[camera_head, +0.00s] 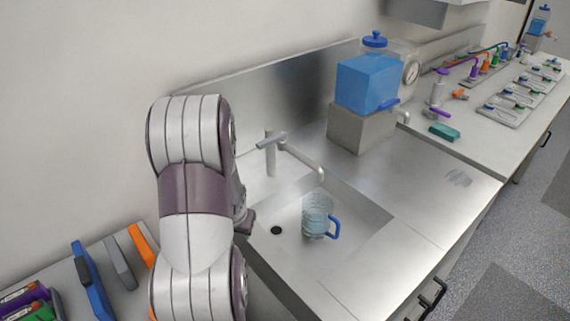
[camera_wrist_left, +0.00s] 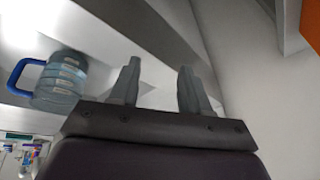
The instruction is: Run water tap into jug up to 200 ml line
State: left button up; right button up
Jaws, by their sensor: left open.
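A clear jug (camera_head: 317,214) with a blue handle stands upright in the sink (camera_head: 285,262), below the end of the tap spout. It looks bluish; its markings and water level are too small to read. The grey tap (camera_head: 270,152) has a lever on top and a curved spout; I cannot tell whether water runs. My left gripper (camera_wrist_left: 160,82) is open and empty, its two fingers apart. In the head view my left arm mostly hides it at the sink's left edge. The jug also shows in the left wrist view (camera_wrist_left: 62,80), beside the fingers and apart from them.
A blue water tank (camera_head: 368,83) with a spigot stands on a grey block (camera_head: 360,128) behind the sink. Blue, grey and orange upright pieces (camera_head: 93,280) stand at the lower left.

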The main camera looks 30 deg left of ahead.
aim_at(285, 134)
pick_arm(q)
jog(key=w+a+m+t+y, duration=0.1)
jog(key=w+a+t, duration=0.25)
jog(key=a, duration=0.45)
jog(key=w+a+m+t+y, duration=0.1)
jog(key=w+a+t, duration=0.25)
jog(key=a, duration=0.55)
jog(key=w+d+r+m+t+h, duration=0.3)
jog(key=d+r+m+t+h, duration=0.35)
jog(key=d+r+h, duration=0.45)
jog(key=shift+n+t+y, duration=0.25)
jog(key=shift+n+y, duration=0.3)
jog(key=shift+y, duration=0.05)
jog(key=x, duration=0.3)
jog(key=a+p+x, duration=0.1)
jog(key=x, duration=0.3)
jog(key=a+r+x, duration=0.1)
jog(key=x, duration=0.3)
jog(key=shift+w+p, duration=0.3)
jog(key=shift+p, duration=0.05)
jog(key=shift+w+f, duration=0.1)
jog(key=shift+w, duration=0.25)
pick_arm(e)
jog(key=shift+a+r, duration=0.25)
jog(key=shift+r, duration=0.2)
pick_arm(q)
jog(key=shift+d, duration=0.1)
grip_shut()
